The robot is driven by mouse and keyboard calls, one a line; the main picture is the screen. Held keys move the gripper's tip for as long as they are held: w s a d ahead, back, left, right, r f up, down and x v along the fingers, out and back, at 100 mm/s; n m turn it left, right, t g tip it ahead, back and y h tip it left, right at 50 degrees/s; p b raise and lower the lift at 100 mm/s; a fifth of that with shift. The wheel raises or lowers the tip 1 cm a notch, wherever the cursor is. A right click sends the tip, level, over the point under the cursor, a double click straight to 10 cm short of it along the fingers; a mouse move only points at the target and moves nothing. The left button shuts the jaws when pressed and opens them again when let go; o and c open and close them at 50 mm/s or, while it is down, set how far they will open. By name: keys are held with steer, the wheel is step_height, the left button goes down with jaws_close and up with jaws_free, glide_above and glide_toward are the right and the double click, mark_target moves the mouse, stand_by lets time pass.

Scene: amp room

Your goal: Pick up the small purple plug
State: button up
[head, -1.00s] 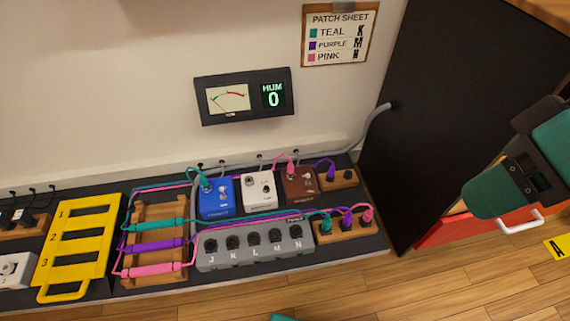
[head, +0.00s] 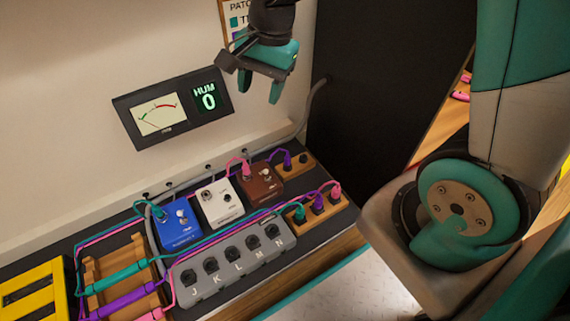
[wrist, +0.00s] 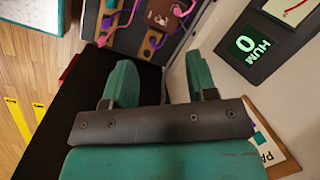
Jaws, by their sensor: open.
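A purple plug (head: 318,201) stands in the front wooden block (head: 328,229), between a teal plug (head: 299,212) and a pink plug (head: 335,190). Another purple plug (head: 287,158) stands in the small rear wooden block (head: 297,175), beside the brown pedal. Purple plugs also show at the top of the wrist view, one in the front block (wrist: 106,22) and one in the rear block (wrist: 156,40). My gripper (head: 250,80) is open and empty, raised above and behind the blocks, near the wall. Its two teal fingers (wrist: 162,82) are spread wide in the wrist view.
A grey strip (head: 240,265) with sockets J to N lies before blue (head: 178,225), white (head: 219,204) and brown (head: 260,183) pedals. Cables run across the board. The meter (head: 172,108) reads HUM 0. A black panel (head: 385,90) stands at right.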

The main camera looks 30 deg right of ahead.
steer(key=w+d+f+m+h+b, duration=0.1)
steer(key=w+d+f+m, duration=0.5)
steer(key=f+m, duration=0.3)
steer(key=m+h+b, duration=0.1)
steer(key=m+b, duration=0.1)
steer(key=m, duration=0.5)
glide_above(288, 155)
step_height(288, 155, down, 11)
steer(key=shift+g, duration=0.3)
step_height(288, 155, down, 11)
steer(key=b, duration=0.6)
steer(key=shift+s+d+f, duration=0.1)
steer(key=shift+d+f, duration=0.05)
steer(key=shift+f, duration=0.05)
steer(key=f+b, duration=0.2)
steer(key=f, duration=0.1)
steer(key=f+b, duration=0.3)
steer(key=shift+a, duration=0.2)
steer(key=shift+r, duration=0.2)
jaws_close()
steer(key=shift+r, duration=0.1)
